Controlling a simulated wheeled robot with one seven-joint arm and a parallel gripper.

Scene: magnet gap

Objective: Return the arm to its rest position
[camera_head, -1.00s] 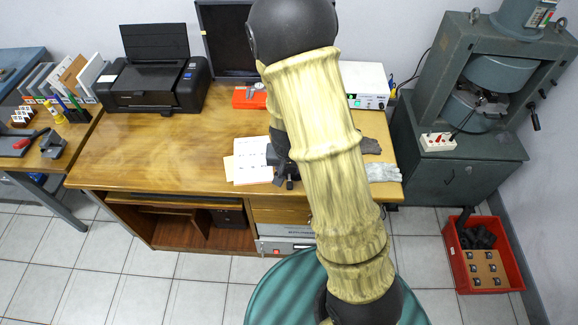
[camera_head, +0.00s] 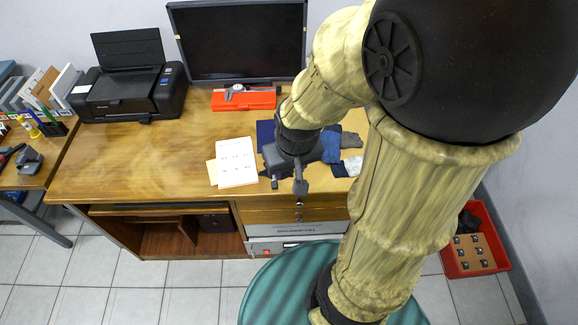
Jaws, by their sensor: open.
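My gripper (camera_head: 288,184) is at the end of my arm, above the right part of the wooden desk (camera_head: 120,165). Its fingers are spread and I see nothing between them. It hangs just right of the white paper sheets (camera_head: 236,162). My bent arm fills the right side of the view and hides the right end of the desk and what stands beyond it.
A monitor (camera_head: 240,42), a printer (camera_head: 128,92) and an orange case with a caliper (camera_head: 243,99) stand along the back of the desk. Blue and grey cloths or gloves (camera_head: 351,140) lie right of my gripper. A red crate (camera_head: 474,240) sits on the floor at right.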

